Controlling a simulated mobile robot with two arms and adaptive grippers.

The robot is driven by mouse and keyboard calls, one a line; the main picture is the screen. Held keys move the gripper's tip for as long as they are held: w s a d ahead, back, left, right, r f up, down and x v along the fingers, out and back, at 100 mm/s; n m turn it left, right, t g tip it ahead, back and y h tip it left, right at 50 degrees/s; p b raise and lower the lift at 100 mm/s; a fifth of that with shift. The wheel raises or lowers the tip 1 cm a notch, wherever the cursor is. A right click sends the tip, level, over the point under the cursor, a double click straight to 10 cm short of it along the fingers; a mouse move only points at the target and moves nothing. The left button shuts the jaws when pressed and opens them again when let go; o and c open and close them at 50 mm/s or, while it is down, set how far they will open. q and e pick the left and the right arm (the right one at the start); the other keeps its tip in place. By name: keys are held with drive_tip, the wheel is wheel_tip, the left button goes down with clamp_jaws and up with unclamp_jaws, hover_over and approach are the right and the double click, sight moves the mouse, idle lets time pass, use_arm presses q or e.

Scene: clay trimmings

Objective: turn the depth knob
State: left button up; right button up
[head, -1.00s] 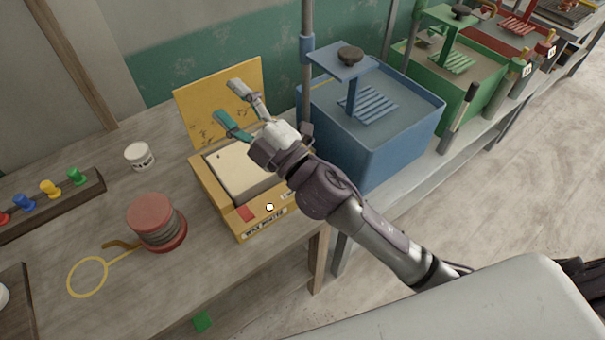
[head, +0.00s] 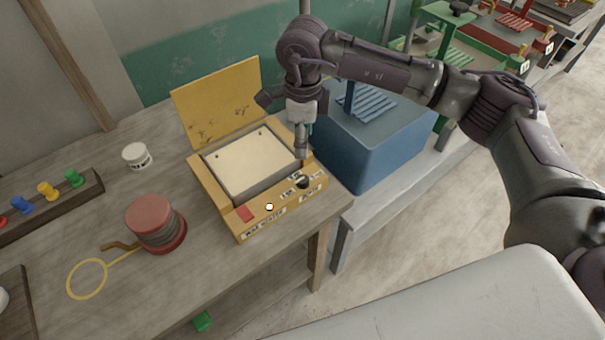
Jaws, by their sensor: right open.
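The black knob (head: 303,182) sits at the right end of the front panel of the yellow box (head: 198,187), beside small white labels. I take it to be the depth knob. My right gripper (head: 301,154) points down just above and behind the knob, at the right edge of the pale slab in the box. It is open and looks empty. Its fingers overlap in this view, and I cannot tell whether they touch the knob. My left gripper is not in view.
The box's yellow lid (head: 222,100) stands open behind it. A red-topped spool (head: 152,218), a wire loop (head: 88,278) and a white jar (head: 137,156) lie to the left, with bare bench between.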

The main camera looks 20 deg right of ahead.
sight(303, 178)
wheel_tip(303, 178, down, 12)
drive_tip(key=p, duration=0.4)
drive_tip(key=shift+a, duration=0.1)
drive_tip(key=shift+f, duration=0.6)
clamp_jaws()
drive_tip(key=shift+f+m+b, duration=0.15)
drive_tip(key=shift+m+b, duration=1.25)
drive_tip(key=shift+m, duration=0.4)
drive_tip(key=m+b, duration=0.3)
drive_tip(key=m, duration=0.2)
drive_tip(key=m+b, duration=0.2)
drive_tip(key=m, duration=0.3)
drive_tip(key=shift+b, duration=0.4)
drive_tip(key=shift+r+m+b, duration=0.2)
drive_tip(key=shift+m+b, duration=0.55)
drive_tip(key=shift+m, duration=1.25)
